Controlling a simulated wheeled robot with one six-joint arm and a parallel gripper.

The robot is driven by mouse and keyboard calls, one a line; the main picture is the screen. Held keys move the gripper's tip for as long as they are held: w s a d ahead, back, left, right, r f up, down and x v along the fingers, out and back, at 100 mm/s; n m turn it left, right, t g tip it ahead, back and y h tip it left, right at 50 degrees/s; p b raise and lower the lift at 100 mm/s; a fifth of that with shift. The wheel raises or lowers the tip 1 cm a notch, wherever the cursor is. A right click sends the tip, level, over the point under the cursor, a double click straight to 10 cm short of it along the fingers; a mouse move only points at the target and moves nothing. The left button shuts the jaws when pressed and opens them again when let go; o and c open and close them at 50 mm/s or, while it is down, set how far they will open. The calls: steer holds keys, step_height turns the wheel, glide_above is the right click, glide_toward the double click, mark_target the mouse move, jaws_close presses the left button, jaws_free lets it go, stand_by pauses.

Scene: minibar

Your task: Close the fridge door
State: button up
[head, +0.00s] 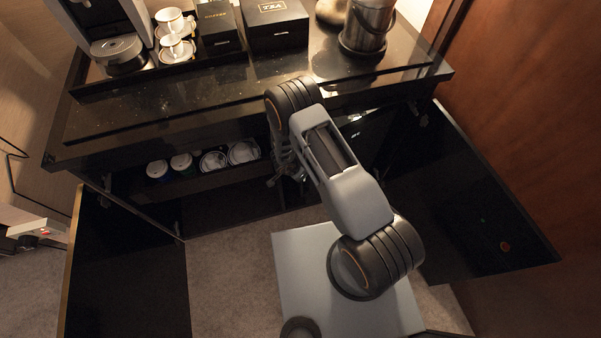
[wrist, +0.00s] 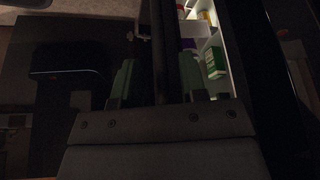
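The fridge shows in the wrist view, with its lit white interior (wrist: 222,75) at upper right holding several small items, among them a green and white one (wrist: 214,62). The fridge is at least partly open. A dark upright edge (wrist: 168,40), seemingly the fridge door's, runs down between the two fingers of my gripper (wrist: 157,66). The fingers stand apart; I cannot tell whether they touch this edge. In the head view my gripper (head: 285,166) is low at the cabinet opening, mostly hidden by my arm, which also hides most of the fridge.
The left cabinet door (head: 128,265) and right cabinet door (head: 465,205) stand open. A shelf of cups and cans (head: 212,163) lies left of my gripper. The countertop (head: 180,105) above carries a coffee machine (head: 118,50), cups, boxes and a metal bucket (head: 368,25).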

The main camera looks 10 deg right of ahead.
steer(key=p+v, duration=0.2)
steer(key=v, duration=0.9)
steer(key=shift+c, duration=0.4)
